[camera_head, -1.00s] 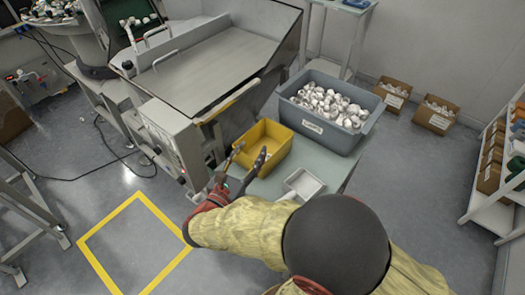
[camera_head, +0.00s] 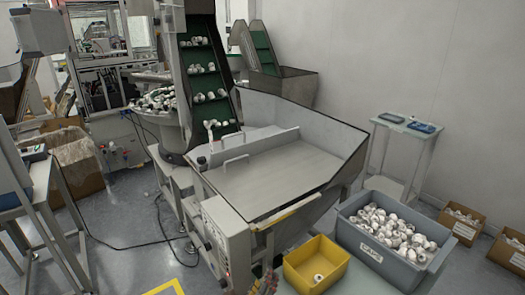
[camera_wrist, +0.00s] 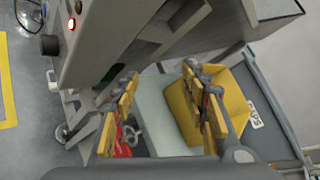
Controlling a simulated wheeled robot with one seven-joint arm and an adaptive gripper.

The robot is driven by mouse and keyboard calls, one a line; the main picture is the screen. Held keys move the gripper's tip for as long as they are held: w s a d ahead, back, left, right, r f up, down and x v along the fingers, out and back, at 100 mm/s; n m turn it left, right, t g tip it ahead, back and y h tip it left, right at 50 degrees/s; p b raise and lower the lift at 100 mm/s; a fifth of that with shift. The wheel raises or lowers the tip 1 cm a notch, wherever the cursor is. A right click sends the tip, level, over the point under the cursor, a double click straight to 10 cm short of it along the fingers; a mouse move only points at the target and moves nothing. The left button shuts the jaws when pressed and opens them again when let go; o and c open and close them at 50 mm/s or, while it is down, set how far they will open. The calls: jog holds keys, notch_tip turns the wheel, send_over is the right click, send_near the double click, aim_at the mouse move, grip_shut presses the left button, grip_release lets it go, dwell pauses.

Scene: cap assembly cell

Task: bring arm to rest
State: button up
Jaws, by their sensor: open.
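My gripper (camera_wrist: 160,72) is open in the wrist view, its two fingers apart with nothing held between them. In the head view only a small part of it shows at the bottom edge, left of the yellow bin (camera_head: 337,269). That bin stands on a pale table and has a white cap (camera_head: 318,278) inside. In the wrist view the yellow bin (camera_wrist: 232,82) lies behind and beside the right finger, partly hidden by it. Most of my arm is out of the head view.
A grey bin (camera_head: 366,251) full of white caps stands right of the yellow one. The large metal hopper (camera_head: 270,182) stands close behind, and its body (camera_wrist: 105,45) is near my left finger. Cardboard boxes (camera_head: 458,226) stand on the floor at right.

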jog(key=s+a+r+n+g+y+p, duration=0.1)
jog(key=s+a+r+n+g+y, duration=0.2)
jog(key=a+n, duration=0.45)
jog(key=s+a+n+g+y, duration=0.3)
jog(key=s+a+n+y, duration=0.15)
jog(key=n, duration=0.65)
jog(key=s+d+r+n+g+h+p, duration=0.1)
jog(key=s+d+r+n+g+p, duration=0.1)
jog(key=s+d+r+n, duration=0.7)
jog(key=s+d+r+n+g+h+p, duration=0.1)
jog(key=s+d+r+n+g+p, duration=0.15)
jog(key=s+d+r+n, duration=0.6)
jog(key=d+r+m+t+h+p, duration=0.1)
jog(key=d+r+m, duration=0.5)
jog(key=d, duration=0.7)
jog(key=shift+w+r+t+h+p, duration=0.35)
jog(key=shift+t+h, duration=0.2)
jog(key=shift+t, duration=0.2)
jog(key=shift+c, duration=0.8)
